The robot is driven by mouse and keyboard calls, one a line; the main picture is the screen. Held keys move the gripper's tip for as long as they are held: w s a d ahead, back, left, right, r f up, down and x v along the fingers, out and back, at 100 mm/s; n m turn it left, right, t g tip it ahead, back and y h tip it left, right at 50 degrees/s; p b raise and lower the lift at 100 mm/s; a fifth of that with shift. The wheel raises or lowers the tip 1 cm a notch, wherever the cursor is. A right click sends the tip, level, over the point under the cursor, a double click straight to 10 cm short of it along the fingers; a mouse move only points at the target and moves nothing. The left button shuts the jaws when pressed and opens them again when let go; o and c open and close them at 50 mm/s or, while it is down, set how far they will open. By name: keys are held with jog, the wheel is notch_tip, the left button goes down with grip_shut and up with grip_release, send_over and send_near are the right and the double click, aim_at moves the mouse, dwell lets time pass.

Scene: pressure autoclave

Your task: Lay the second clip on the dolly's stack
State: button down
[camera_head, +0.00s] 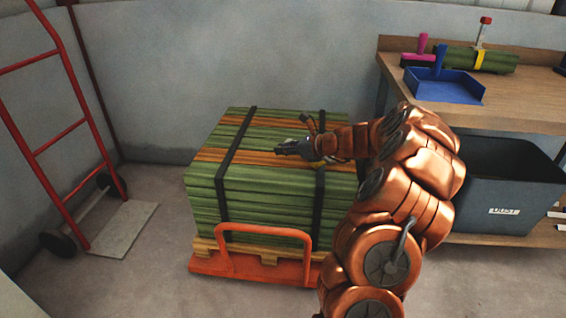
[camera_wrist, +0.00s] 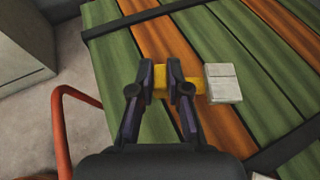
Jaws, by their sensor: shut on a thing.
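The dolly (camera_head: 240,268) is orange with a front handle. It bears a stack (camera_head: 215,185) of green boards, with some orange-brown ones on top and two black straps across it. My gripper (camera_head: 290,148) is over the top of the stack. In the wrist view my gripper (camera_wrist: 160,78) is shut on a yellow piece (camera_wrist: 171,70), which seems to be the clip. A pale grey block (camera_wrist: 223,83) shows just right of the fingers; I cannot tell whether it is joined to the yellow piece. Whether the clip touches the boards is unclear.
A wooden bench (camera_head: 520,110) at right bears a blue tray (camera_head: 445,90) and a green bundle (camera_head: 490,60) with a yellow band. A dark bin (camera_head: 505,180) stands below. A red hand truck (camera_head: 75,140) stands at left. Another pale piece (camera_wrist: 262,177) shows at the wrist view's bottom edge.

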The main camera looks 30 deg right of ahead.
aim_at(284, 167)
notch_tip(284, 167, down, 4)
jog(key=shift+f+b, duration=0.1)
jog(key=shift+b, duration=0.65)
jog(key=shift+f, duration=0.25)
jog(key=c, duration=1.1)
grip_release()
jog(key=shift+c, duration=0.2)
jog(key=shift+r, duration=0.1)
jog(key=shift+s+r, duration=0.1)
jog(key=shift+r, duration=0.15)
jog(key=p+v, duration=0.4)
jog(key=v, duration=0.7)
jog(key=shift+s+d+r+p, duration=0.1)
jog(key=shift+s+d+p, duration=0.1)
jog(key=shift+s+p, duration=0.15)
